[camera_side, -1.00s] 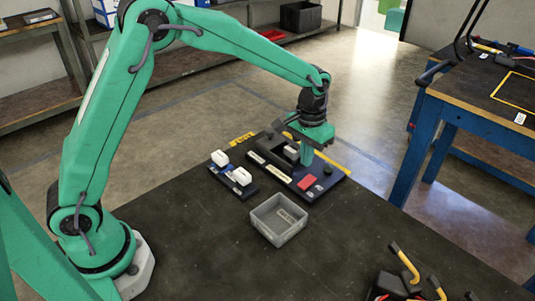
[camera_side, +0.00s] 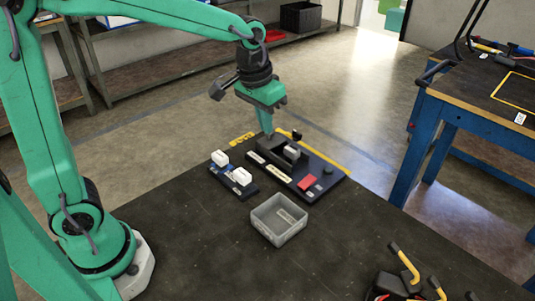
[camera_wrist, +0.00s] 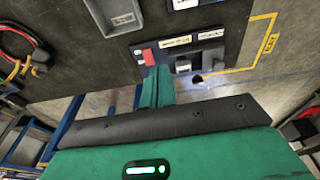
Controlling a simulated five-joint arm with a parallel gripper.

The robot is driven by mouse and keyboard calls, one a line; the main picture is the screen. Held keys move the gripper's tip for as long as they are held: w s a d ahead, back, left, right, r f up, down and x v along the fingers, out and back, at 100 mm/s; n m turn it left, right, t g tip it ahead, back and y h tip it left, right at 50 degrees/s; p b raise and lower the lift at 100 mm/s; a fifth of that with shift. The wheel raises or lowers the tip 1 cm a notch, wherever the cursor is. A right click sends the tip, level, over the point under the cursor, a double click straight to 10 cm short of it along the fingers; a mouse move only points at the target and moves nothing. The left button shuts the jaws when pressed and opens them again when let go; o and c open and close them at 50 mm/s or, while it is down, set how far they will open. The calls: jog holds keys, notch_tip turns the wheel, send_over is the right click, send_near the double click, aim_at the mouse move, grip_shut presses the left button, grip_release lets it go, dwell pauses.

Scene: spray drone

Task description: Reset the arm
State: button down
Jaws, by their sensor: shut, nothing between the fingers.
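My gripper (camera_side: 267,124) is shut and empty, with its green fingers pointing down in the side view. It is raised over the far edge of a dark fixture board (camera_side: 321,184). In the side view its tip overlaps the board's back left part, and I cannot tell the exact gap. In the wrist view the closed fingers (camera_wrist: 157,86) show in front of the board (camera_wrist: 207,50). The board carries a red block (camera_side: 307,182), pale label strips and a grey part (camera_side: 291,153).
A small dark tray with white blocks (camera_side: 242,176) lies left of the board. An open grey bin (camera_side: 279,219) stands in front. Yellow-handled black tools (camera_side: 405,266) are at the front right. The table's middle is clear. A blue-legged bench (camera_side: 435,120) stands at right.

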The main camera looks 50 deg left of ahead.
jog(key=s+a+r+t, duration=0.1)
jog(key=s+a, duration=0.1)
jog(key=s, duration=0.6)
jog(key=s+a+r+t, duration=0.2)
jog(key=s+a, duration=0.1)
jog(key=s, duration=0.6)
jog(key=shift+s+a+r, duration=0.2)
jog(key=shift+s+a, duration=0.05)
